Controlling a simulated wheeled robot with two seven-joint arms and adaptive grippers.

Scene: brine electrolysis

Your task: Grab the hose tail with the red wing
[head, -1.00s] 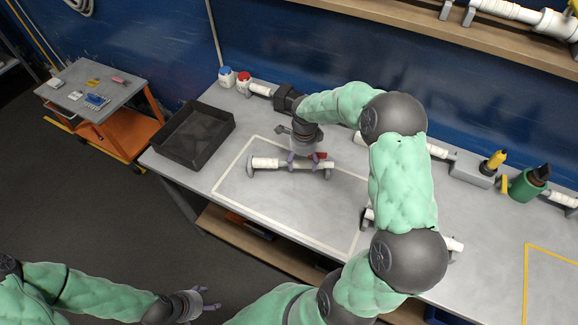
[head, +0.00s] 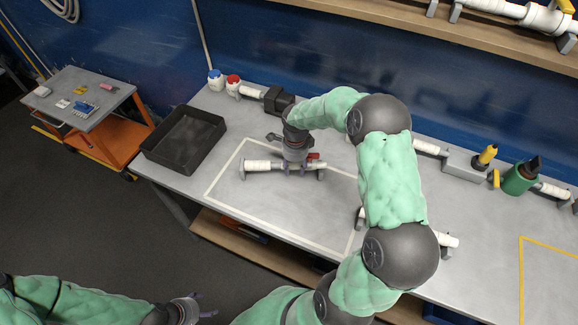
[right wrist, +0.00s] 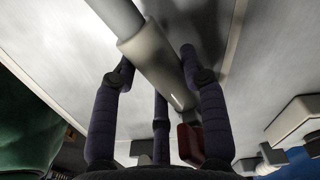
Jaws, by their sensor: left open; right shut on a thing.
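The hose tail, a pale pipe piece (head: 258,166) with a red wing (head: 313,156), lies across grey supports inside the white-outlined area of the bench. My right gripper (head: 296,168) reaches down over it from above and is shut on it near the wing. In the right wrist view, the fingers (right wrist: 163,92) are around the pale cylinder (right wrist: 158,62), with the red wing (right wrist: 190,143) beside the right finger. The finger contact is partly hidden. My left gripper (head: 203,308) is open and empty, low at the left, away from the bench.
A black tray (head: 218,127) stands left of the outlined area. Blue-capped (head: 215,80) and red-capped (head: 233,82) bottles stand at the back. A green holder (head: 518,180) and a grey box (head: 468,168) are at the right. An orange cart (head: 128,130) stands off the left end.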

